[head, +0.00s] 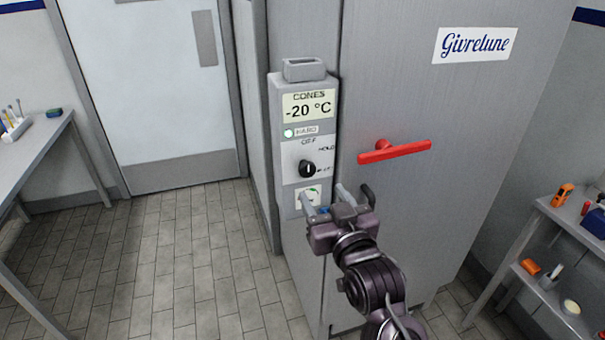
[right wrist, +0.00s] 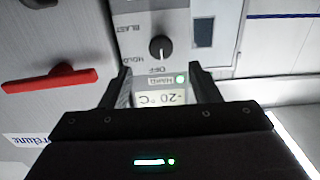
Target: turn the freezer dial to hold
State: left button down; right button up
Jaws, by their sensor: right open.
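The black freezer dial (head: 307,169) sits on a pale plate on the control box (head: 286,230). OFF is printed above it, HOLD to its upper right, and a third label at right is partly hidden in the head view. The wrist view, upside down, shows the dial (right wrist: 161,48) with its white mark towards OFF and the third label reading BLAST. My right gripper (head: 326,199) is open and empty, in front of the box and below the dial in the head view. In the wrist view the dial lies beyond the gap between the fingers (right wrist: 163,88). My left gripper is not in view.
The display (head: 309,105) reads CONES -20 °C, with a green light (head: 289,133) beside HARD below it. A red door handle (head: 394,151) projects right of the box. A shelf unit (head: 570,235) with tools stands at right, a table (head: 35,160) at left.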

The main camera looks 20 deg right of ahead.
aim_at(308, 172)
jog(key=w+p, duration=0.1)
jog(key=w, duration=0.2)
jog(key=w+p, duration=0.1)
jog(key=w, duration=0.3)
jog(key=shift+w+a, duration=0.2)
jog(key=shift+w, duration=0.1)
jog(key=c, duration=1)
jog(key=m+p, duration=0.1)
jog(key=m, duration=0.4)
jog(key=shift+m, duration=0.3)
jog(key=m, duration=0.6)
jog(key=shift+p, duration=0.3)
